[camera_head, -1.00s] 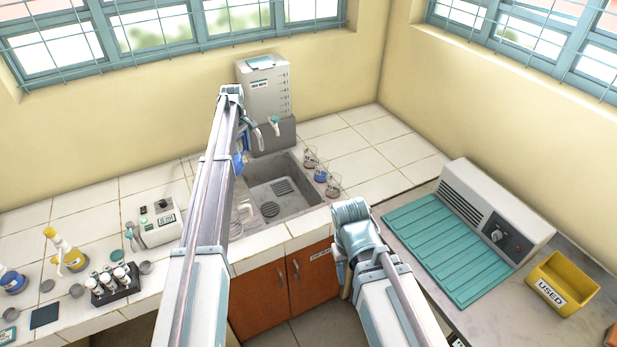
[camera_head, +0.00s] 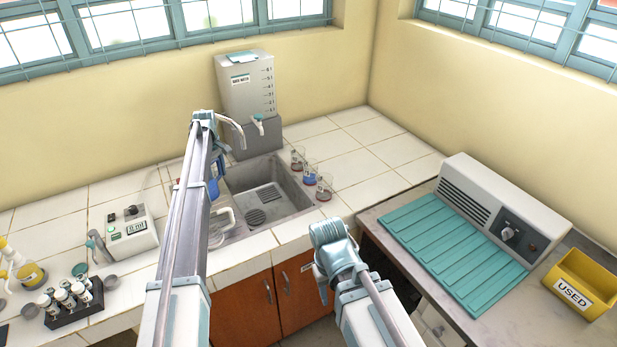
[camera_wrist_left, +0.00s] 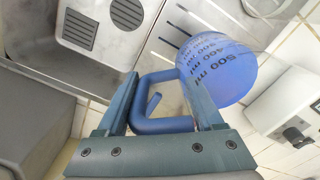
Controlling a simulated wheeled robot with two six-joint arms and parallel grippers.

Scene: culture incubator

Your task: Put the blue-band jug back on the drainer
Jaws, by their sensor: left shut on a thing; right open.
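The jug (camera_wrist_left: 218,60) is blue with dark volume marks such as 500 ml. A separate band cannot be made out. My left gripper (camera_wrist_left: 156,98) is shut on its blue handle (camera_wrist_left: 165,125) in the left wrist view. The jug appears tilted in that view, over slotted steel (camera_wrist_left: 175,48) beside the sink; contact cannot be judged. In the head view only a blue part of the jug (camera_head: 213,190) shows beside my left arm, which hides the rest. My right gripper (camera_head: 323,286) is open and points down in front of the counter.
The sink (camera_head: 262,195) lies right of my left arm, with a tap and a grey tank (camera_head: 247,88) behind it. A clear jug-like vessel (camera_head: 222,220) stands left of the sink. Several glass beakers (camera_head: 311,174) stand at its right edge. A teal ridged mat (camera_head: 450,250) lies farther right.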

